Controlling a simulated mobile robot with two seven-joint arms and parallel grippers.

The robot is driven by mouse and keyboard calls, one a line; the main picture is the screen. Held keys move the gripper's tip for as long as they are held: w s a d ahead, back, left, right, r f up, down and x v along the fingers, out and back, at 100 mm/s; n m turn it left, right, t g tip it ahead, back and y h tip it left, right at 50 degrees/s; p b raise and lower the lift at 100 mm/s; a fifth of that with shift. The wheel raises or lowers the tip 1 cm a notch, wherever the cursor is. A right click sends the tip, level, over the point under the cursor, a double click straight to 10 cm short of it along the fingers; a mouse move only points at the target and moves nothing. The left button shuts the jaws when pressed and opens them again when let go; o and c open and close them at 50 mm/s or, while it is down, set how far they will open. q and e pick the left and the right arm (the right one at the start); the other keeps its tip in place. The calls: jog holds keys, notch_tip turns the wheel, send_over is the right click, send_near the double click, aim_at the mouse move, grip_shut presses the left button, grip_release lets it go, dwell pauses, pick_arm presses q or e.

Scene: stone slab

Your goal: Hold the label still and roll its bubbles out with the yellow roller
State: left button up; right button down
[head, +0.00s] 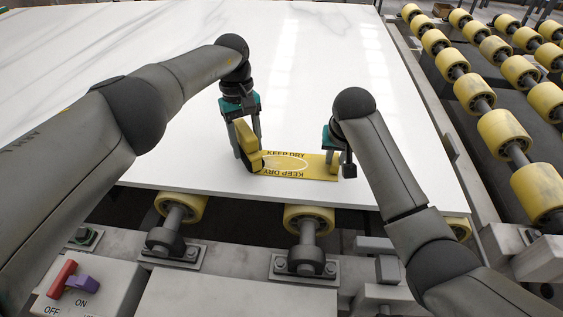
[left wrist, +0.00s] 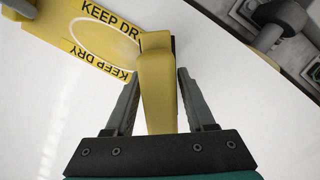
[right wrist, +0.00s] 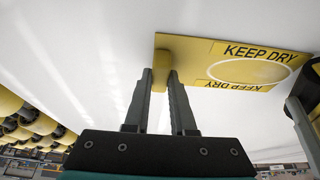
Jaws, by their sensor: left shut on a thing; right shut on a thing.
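The yellow label (head: 325,165), printed KEEP DRY twice with a pale oval, lies flat near the white slab's front edge. My left gripper (head: 248,146) is shut on the yellow roller (head: 246,134), which stands at the label's left end. The roller's handle (left wrist: 158,95) is between the fingers in the left wrist view; its contact with the label is not clear. My right gripper (right wrist: 160,76) is at the label's other end, shut on a raised yellow part there (right wrist: 175,48). The oval looks free of the grippers. Bubbles are too small to tell.
The white slab (head: 120,50) is clear behind the label. Yellow conveyor rollers (head: 505,135) run along the right, and more (head: 308,217) stick out under the front edge. A switch box (head: 85,290) with a red lever stands at the front left.

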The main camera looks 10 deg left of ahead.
pick_arm(q)
jog(key=shift+a+f, duration=0.2)
jog(key=shift+a, duration=1.6)
jog(key=a+r, duration=0.7)
jog(key=r, duration=0.2)
jog(key=o, duration=0.6)
grip_shut()
